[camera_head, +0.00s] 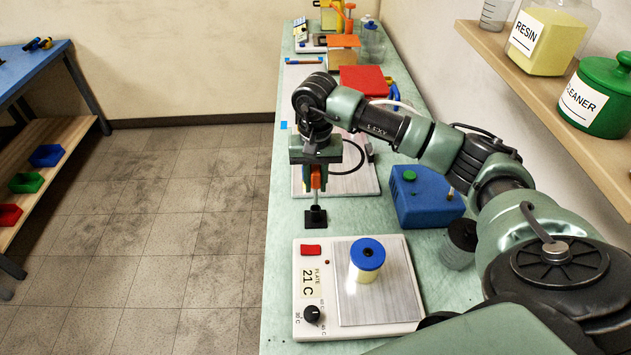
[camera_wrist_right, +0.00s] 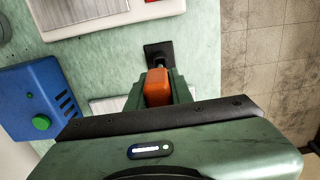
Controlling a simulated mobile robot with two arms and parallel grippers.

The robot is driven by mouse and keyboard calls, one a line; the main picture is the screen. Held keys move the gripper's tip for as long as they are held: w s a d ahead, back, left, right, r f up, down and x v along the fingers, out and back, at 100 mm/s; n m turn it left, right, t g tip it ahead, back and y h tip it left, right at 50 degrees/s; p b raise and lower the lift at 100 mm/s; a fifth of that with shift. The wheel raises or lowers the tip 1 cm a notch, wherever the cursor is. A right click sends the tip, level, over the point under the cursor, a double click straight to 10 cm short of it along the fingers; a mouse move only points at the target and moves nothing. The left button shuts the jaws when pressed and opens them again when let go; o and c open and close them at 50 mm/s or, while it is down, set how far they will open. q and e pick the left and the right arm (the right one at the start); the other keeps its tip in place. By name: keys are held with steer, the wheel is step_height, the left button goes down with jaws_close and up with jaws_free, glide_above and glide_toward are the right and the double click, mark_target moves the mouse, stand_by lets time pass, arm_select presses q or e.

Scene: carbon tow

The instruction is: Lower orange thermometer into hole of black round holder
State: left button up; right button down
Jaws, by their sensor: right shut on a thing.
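The orange thermometer (camera_head: 316,178) is held upright between the fingers of my right gripper (camera_head: 316,180). In the right wrist view its orange top (camera_wrist_right: 157,86) shows between the fingers (camera_wrist_right: 157,92). The small black holder (camera_head: 316,218) stands on the green bench directly below the gripper; its base looks square rather than round. It also shows in the right wrist view (camera_wrist_right: 158,51), just beyond the orange top. The thermometer's lower end is close above or at the holder; I cannot tell whether it is in the hole. My left gripper is not in view.
A hot plate (camera_head: 376,300) reading 21 C stands in front of the holder, with a blue-topped spool (camera_head: 367,254) on it. A blue box (camera_head: 425,198) with a green button is to the right. Another flat plate (camera_head: 365,182) lies behind. The bench's left edge is close to the holder.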

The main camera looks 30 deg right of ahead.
mark_target(316, 204)
steer(key=shift+b, duration=0.35)
stand_by(0.7)
steer(key=shift+f+b, duration=2.45)
steer(key=shift+f, duration=0.35)
steer(key=c, duration=1.2)
jaws_free()
steer(key=shift+o, duration=0.2)
steer(key=shift+r+b, duration=0.85)
steer(key=shift+r, duration=3.1)
steer(key=shift+f, duration=0.1)
